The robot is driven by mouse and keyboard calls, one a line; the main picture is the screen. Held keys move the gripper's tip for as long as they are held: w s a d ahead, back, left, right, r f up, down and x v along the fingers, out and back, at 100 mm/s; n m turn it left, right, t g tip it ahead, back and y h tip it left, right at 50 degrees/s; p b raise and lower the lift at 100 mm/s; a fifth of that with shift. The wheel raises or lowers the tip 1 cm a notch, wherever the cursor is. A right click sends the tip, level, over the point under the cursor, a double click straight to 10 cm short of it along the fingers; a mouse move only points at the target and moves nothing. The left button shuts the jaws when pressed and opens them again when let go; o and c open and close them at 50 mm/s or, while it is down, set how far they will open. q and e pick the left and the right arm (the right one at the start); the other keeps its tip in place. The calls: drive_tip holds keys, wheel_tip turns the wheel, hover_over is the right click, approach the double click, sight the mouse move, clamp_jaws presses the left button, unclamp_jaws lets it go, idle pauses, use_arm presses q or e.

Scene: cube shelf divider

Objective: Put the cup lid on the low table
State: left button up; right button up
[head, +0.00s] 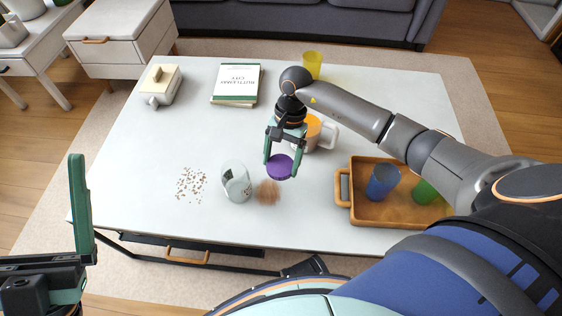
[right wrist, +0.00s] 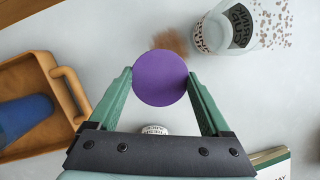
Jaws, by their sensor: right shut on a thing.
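The purple round cup lid (head: 279,166) is held between the fingertips of my right gripper (head: 281,168), above the white low table (head: 140,205). In the right wrist view the lid (right wrist: 160,78) sits between both green fingers (right wrist: 160,80), its flat face toward the camera. A white and orange mug (head: 327,135) stands on the table just behind and right of the gripper, partly hidden by it. My left gripper (head: 78,240) is at the lower left, off the table's front edge. Only one of its fingers shows clearly, so its opening is unclear.
A clear container (head: 236,182) and a brown powder patch (head: 268,192) lie close by, with scattered bits (head: 191,184) to the left. A brown tray (head: 385,212) holds a blue cup and a green cup. A book (head: 236,82) and a yellow cup (head: 312,62) are farther back.

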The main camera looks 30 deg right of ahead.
use_arm(q)
drive_tip(key=shift+f, duration=0.1)
use_arm(e)
drive_tip(key=shift+f+b, duration=0.1)
drive_tip(key=shift+b, duration=0.2)
drive_tip(key=b, duration=0.5)
hover_over(279, 187)
drive_tip(key=d, duration=0.1)
drive_tip(key=f, duration=0.5)
drive_tip(key=shift+w+f, duration=0.25)
drive_tip(key=shift+f, duration=0.1)
use_arm(q)
wheel_tip(279, 187, down, 8)
drive_tip(key=d+b, duration=0.1)
drive_tip(key=b, duration=0.1)
drive_tip(key=shift+w+f+g, duration=0.2)
drive_tip(key=shift+w+g, duration=0.05)
drive_tip(key=shift+g, duration=0.05)
use_arm(e)
drive_tip(key=shift+f, duration=1.05)
use_arm(q)
drive_tip(key=shift+f+b, duration=0.3)
drive_tip(key=shift+b, duration=0.1)
use_arm(e)
drive_tip(key=shift+f, duration=0.3)
drive_tip(key=o, duration=1.2)
drive_tip(key=shift+o, duration=0.5)
drive_tip(key=shift+o, duration=0.7)
drive_tip(key=shift+o, duration=0.6)
